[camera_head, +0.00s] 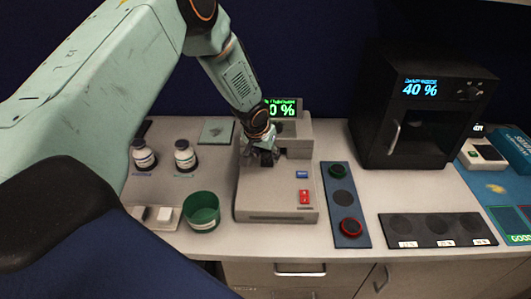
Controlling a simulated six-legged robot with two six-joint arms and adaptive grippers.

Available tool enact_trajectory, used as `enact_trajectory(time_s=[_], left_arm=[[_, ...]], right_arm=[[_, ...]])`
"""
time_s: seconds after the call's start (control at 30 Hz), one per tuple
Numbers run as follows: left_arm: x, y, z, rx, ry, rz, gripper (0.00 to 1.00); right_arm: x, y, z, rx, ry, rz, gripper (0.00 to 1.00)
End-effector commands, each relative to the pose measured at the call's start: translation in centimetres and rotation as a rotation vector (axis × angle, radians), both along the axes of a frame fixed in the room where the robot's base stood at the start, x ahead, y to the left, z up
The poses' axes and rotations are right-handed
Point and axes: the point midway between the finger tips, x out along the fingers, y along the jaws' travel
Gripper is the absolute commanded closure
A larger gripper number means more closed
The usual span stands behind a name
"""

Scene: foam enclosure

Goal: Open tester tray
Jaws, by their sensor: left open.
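The tester (252,196) is a beige box on the counter, with a blue button (302,174), a red button (304,197) and a green-lit display (285,108) at its back; part of the display is hidden by my arm. A slot-like tray front (284,216) shows low on its front face and looks closed. My left gripper (262,158) is open, pointing down over the tester's top left part, left of the blue button. I cannot tell whether it touches the surface. My right gripper is not in view.
A green cup (202,211) and two bottles (144,157) (185,156) stand left of the tester. A blue strip (345,225) with round pads lies right of it. A black pad row (437,230) and a black oven-like box (414,104) are farther right. Drawers sit below the counter.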

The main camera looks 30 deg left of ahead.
Motion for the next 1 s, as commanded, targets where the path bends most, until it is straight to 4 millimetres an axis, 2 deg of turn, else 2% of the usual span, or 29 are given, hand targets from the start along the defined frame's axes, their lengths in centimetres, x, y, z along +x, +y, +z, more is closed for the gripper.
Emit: enact_trajectory(time_s=[0.23,0.8,1.0], left_arm=[[-0.01,0.00,-0.08,0.000,0.001,0.000,0.51],[-0.02,0.03,-0.04,0.000,0.001,0.000,0.99],[-0.07,0.02,-0.12,0.000,0.002,0.000,1.00]], right_arm=[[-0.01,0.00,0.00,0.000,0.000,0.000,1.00],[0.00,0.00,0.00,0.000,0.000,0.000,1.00],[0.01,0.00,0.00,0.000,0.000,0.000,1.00]])
